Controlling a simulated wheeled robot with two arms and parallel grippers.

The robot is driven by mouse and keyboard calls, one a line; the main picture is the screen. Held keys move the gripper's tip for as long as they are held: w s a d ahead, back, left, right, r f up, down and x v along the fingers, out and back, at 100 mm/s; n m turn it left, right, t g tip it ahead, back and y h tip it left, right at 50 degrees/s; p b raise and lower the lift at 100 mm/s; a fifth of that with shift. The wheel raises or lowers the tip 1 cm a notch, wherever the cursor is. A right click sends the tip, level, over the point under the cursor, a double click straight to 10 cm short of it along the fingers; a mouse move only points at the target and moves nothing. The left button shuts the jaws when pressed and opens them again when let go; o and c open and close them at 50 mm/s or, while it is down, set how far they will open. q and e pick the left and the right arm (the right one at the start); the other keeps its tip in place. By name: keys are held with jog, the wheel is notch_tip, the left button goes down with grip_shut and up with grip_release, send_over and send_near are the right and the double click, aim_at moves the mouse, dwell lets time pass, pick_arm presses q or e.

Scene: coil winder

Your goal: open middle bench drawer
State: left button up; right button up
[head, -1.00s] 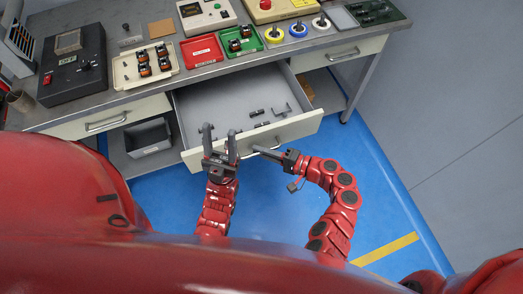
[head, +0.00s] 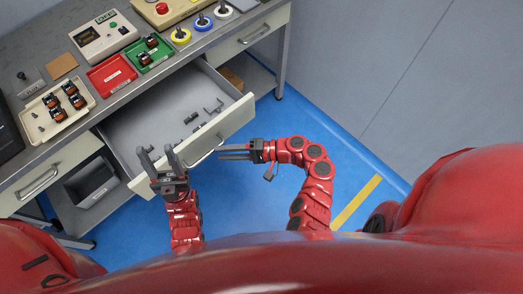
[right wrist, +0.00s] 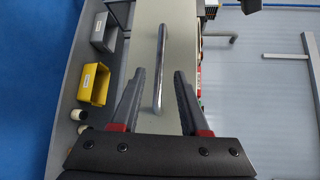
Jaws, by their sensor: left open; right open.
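The middle bench drawer (head: 232,120) is pulled out from under the bench, and its grey inside shows in the head view. Its bar handle (head: 207,155) is on the pale front; in the right wrist view the handle (right wrist: 161,50) lies in line with the gap between my fingers. My right gripper (head: 221,152) is open and empty, its fingers pointing left at the drawer front close to the handle. I cannot tell whether they touch it. My left gripper (head: 158,152) is open and empty, its fingers pointing up at the drawer's left front corner.
Small dark parts (head: 191,118) and a bracket (head: 213,107) lie in the drawer. The bench top holds a red tray (head: 111,75), a green tray (head: 148,52) and a cream tray (head: 42,122). A grey bin (head: 91,183) stands below left. Blue floor is free at right.

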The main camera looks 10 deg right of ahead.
jog(key=p+v, duration=0.1)
jog(key=v, duration=1.1)
jog(key=shift+s, duration=0.1)
